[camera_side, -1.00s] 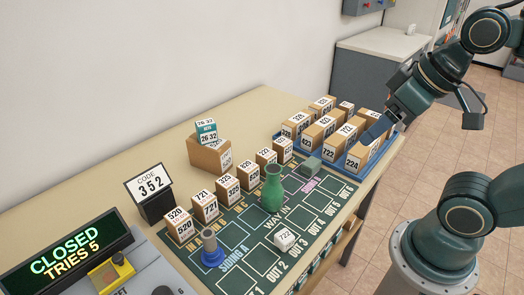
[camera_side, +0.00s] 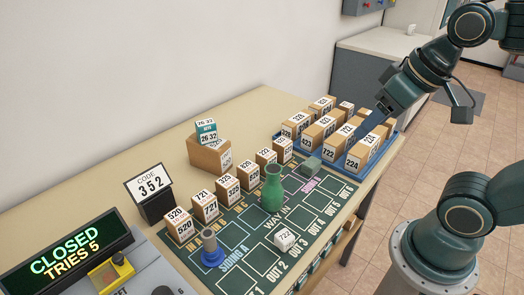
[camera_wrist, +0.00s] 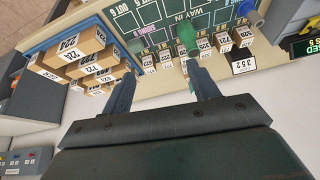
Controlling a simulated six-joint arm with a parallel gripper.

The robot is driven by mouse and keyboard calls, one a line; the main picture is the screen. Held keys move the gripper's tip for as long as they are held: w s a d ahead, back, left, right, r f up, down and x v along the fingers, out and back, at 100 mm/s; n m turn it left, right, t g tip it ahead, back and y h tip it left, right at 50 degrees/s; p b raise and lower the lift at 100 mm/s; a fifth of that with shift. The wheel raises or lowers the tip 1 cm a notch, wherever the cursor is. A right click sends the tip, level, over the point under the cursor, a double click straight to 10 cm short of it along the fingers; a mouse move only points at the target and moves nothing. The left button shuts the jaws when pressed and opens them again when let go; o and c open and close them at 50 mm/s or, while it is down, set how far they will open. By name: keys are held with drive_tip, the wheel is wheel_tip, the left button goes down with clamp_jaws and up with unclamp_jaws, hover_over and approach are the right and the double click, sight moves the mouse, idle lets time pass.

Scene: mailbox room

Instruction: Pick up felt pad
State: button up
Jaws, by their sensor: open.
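A small flat grey-green block (camera_side: 308,166), which looks like the felt pad, lies on the dark green board near the WAY IN lane, right of the green bottle-shaped piece (camera_side: 272,188). It also shows in the wrist view (camera_wrist: 136,46), beyond my fingers and to the left of the green piece. My gripper (camera_side: 376,128) hangs above the blue tray of boxes at the table's right end, apart from the pad. In the wrist view its two fingers (camera_wrist: 160,78) are spread with nothing between them.
Numbered boxes fill the blue tray (camera_side: 341,170). A row of numbered boxes (camera_side: 227,192) lines the board's far edge. A CLOSED display (camera_side: 66,252) is front left.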

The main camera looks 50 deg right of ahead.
drive_tip(key=w+d+f+m+g, duration=0.3)
drive_tip(key=w+d+m, duration=0.1)
drive_tip(key=w+m, duration=0.55)
drive_tip(key=m+g, duration=0.2)
drive_tip(key=m, duration=0.5)
hover_over(312, 162)
wheel_tip(312, 162, down, 9)
drive_tip(key=shift+s, duration=0.15)
wheel_tip(312, 162, down, 8)
drive_tip(key=shift+f, duration=0.25)
drive_tip(key=shift+f, duration=0.1)
drive_tip(key=shift+f, duration=2.5)
drive_tip(key=shift+c, duration=0.2)
